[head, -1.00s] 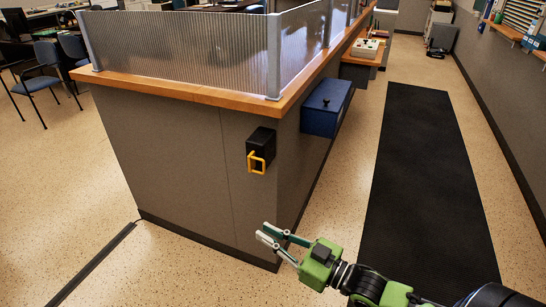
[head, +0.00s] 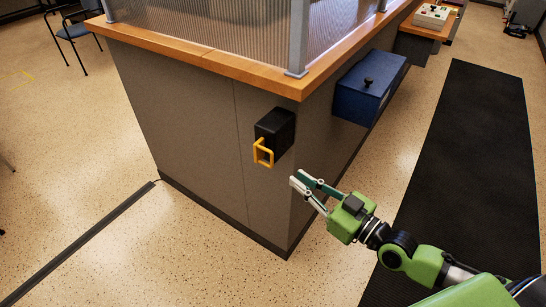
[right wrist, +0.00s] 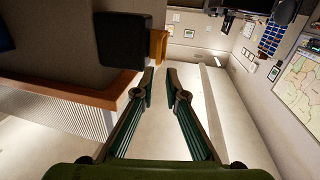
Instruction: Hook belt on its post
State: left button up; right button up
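A black belt box (head: 275,130) is fixed to the grey end face of the counter. A yellow loop-shaped belt end (head: 263,153) sticks out from its front. The belt strap itself is not visible. My right gripper (head: 297,178) is open and empty, a little right of and below the yellow end in the head view, and apart from it. In the right wrist view, the black box (right wrist: 124,40) and yellow end (right wrist: 158,46) appear beyond the open fingertips (right wrist: 160,72), slightly left. I cannot make out a post in either view. My left gripper is not in view.
The wood-edged counter (head: 215,62) carries a ribbed clear screen (head: 220,30). A dark blue box (head: 368,88) is on its right side. A black floor mat (head: 470,150) lies at right. A dark floor strip (head: 85,240) runs along the open floor at left.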

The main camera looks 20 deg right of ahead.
aim_at(272, 160)
jog(key=p+x, duration=0.1)
jog(key=x, duration=0.9)
jog(key=shift+w+f, duration=0.1)
jog(key=shift+w, duration=0.4)
grip_shut()
jog(key=shift+a, duration=0.15)
